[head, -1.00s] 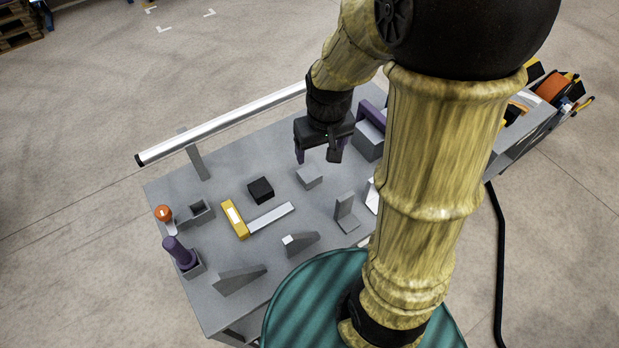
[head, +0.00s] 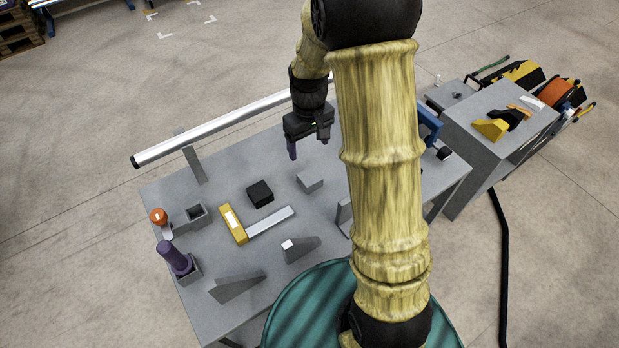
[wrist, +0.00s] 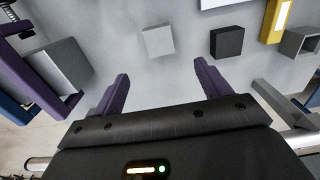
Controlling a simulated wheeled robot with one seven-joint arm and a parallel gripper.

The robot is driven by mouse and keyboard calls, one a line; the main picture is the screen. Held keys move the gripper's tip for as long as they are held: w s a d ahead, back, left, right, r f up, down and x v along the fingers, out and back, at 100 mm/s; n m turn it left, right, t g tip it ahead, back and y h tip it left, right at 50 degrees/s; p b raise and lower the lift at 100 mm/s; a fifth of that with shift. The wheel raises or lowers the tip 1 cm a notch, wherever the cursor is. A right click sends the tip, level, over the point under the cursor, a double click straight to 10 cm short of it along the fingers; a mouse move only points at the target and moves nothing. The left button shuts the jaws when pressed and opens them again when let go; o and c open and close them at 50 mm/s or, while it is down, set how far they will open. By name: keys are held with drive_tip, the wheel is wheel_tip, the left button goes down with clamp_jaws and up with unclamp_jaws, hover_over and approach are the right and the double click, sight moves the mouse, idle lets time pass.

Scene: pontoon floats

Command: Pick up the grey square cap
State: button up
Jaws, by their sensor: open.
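The grey square cap (head: 310,181) lies on the grey tabletop, right of a black square block (head: 260,193). In the wrist view the cap (wrist: 158,40) shows just beyond the fingertips, roughly between their lines, with the black block (wrist: 227,42) to its right. My gripper (head: 308,147) hangs above the far side of the table, behind the cap and apart from it. Its purple fingers (wrist: 161,72) are open with nothing between them. The cap is unobstructed in both views.
A yellow-ended grey bar (head: 234,224) and grey wedges (head: 301,250) lie nearer the front. A purple-handled tool (head: 174,256) stands in a holder at left. A silver rail (head: 215,127) runs along the far edge. A grey and purple block (wrist: 62,63) is left in the wrist view.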

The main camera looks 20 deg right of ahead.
drive_tip(key=p, duration=0.1)
approach(310, 176)
wheel_tip(310, 176, down, 5)
drive_tip(key=shift+a+f, duration=0.1)
drive_tip(key=shift+f+p, duration=0.9)
drive_tip(key=shift+f, duration=1.65)
drive_tip(key=c, duration=1.1)
drive_tip(key=shift+o, duration=0.2)
drive_tip(key=shift+r, duration=0.1)
wheel_tip(310, 176, up, 10)
drive_tip(key=shift+f+b, duration=0.1)
drive_tip(key=shift+b, duration=0.75)
